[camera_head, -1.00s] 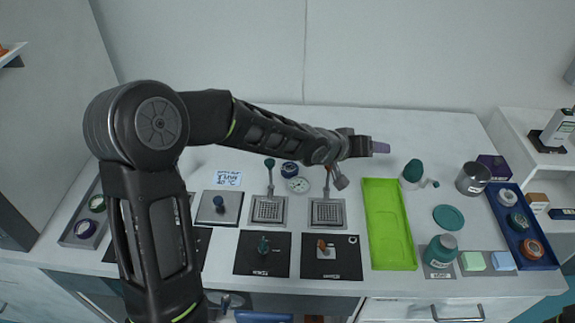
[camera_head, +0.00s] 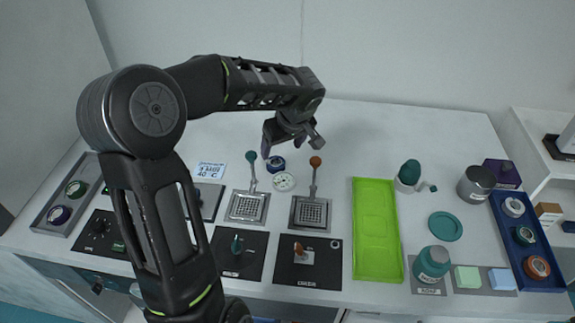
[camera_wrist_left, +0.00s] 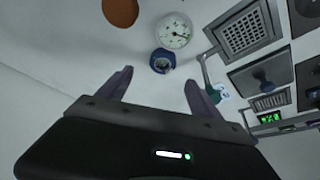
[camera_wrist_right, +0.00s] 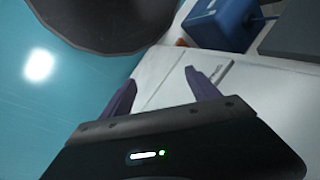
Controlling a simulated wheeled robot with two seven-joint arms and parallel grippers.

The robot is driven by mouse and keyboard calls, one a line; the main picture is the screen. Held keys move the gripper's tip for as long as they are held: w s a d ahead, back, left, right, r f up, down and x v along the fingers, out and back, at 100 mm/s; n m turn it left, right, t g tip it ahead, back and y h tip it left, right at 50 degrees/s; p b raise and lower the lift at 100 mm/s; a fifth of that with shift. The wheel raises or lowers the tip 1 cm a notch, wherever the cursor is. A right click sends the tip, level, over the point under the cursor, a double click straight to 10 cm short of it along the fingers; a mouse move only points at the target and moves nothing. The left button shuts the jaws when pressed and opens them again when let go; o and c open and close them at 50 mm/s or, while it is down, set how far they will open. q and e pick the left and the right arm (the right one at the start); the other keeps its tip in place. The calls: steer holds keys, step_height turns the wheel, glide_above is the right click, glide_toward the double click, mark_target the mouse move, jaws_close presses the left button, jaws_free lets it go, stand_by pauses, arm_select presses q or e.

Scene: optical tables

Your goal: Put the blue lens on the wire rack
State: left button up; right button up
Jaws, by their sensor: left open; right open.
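The blue lens (camera_head: 275,164), a small dark-blue ring, lies on the white table beside a white dial. It also shows in the left wrist view (camera_wrist_left: 162,62), just beyond and between the fingertips. My left gripper (camera_head: 268,146) is open and empty, above and close to the lens; I cannot tell the exact height gap. Two square wire-mesh plates with upright knobbed handles, which look like the wire racks, stand nearer the front: one with a teal knob (camera_head: 247,207), one with an orange knob (camera_head: 311,213). My right gripper (camera_wrist_right: 162,80) is open and empty, away from the tabletop objects.
The white dial (camera_head: 284,182) lies next to the lens. A green tray (camera_head: 375,262) is right of the plates. A blue tray (camera_head: 521,262) with several round pieces is at the far right. A grey tray (camera_head: 44,208) with round pieces is at the left. The back middle is clear.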

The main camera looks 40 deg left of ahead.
mark_target(276, 163)
arm_select(q)
steer(key=shift+x, duration=1.35)
steer(key=shift+s+p, duration=0.1)
steer(key=shift+p, duration=0.2)
steer(key=shift+a+f, duration=0.1)
steer(key=shift+f, duration=0.2)
steer(key=p+x, duration=0.2)
steer(key=x, duration=0.2)
steer(key=shift+f, duration=0.3)
steer(key=shift+c, duration=0.4)
